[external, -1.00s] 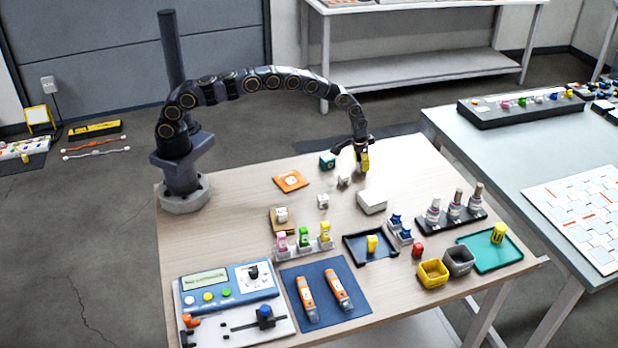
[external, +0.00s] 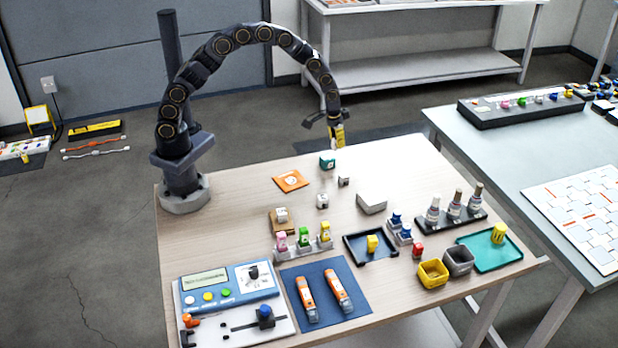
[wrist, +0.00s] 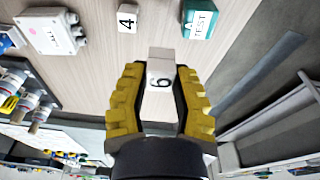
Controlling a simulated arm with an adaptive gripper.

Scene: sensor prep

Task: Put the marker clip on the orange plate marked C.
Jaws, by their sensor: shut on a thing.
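My gripper (external: 337,138) is raised above the back of the wooden table in the external view. In the external view the block is too small to make out clearly. The orange plate (external: 281,182) lies flat on the table, to the left of and lower in the picture than my gripper; its pale mark is too small to read. I cannot tell for sure which thing is the marker clip.
A teal box marked TEST (wrist: 201,20) and a small white cube marked 4 (wrist: 127,18) stand near the plate. A white box (external: 371,201) stands further right. Coloured parts, trays and bottles crowd the table's front. The table around the orange plate is mostly clear.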

